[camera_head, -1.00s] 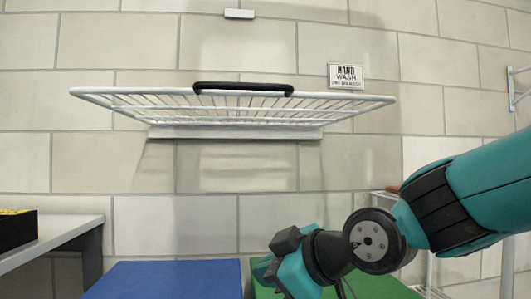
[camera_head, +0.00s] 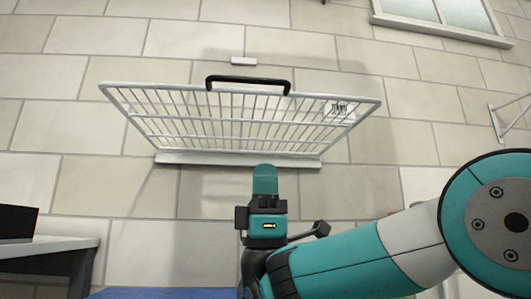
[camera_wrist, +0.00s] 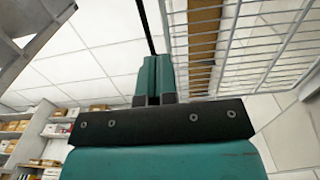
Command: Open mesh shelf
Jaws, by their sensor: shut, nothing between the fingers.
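The white wire mesh shelf (camera_head: 155,131) is hinged along a white wall bar (camera_head: 200,158). It slants out and up from the bar, with its outer edge higher and a black handle (camera_head: 248,79) on that edge. My gripper (camera_head: 265,170) is shut and empty, pointing up in front of the wall bar's middle, below the handle in the picture. In the wrist view the shut fingers (camera_wrist: 153,78) point up, with the mesh (camera_wrist: 270,45) to their right. A thin dark bar stands beyond the fingertips; I cannot tell whether it is the handle. Contact with the mesh cannot be told.
A small white catch (camera_head: 243,61) is on the tiled wall above the shelf. A hand-wash sign (camera_head: 340,110) shows behind the mesh. A table (camera_head: 50,247) with a black box (camera_head: 17,222) is at left. A window (camera_head: 445,15) is at upper right.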

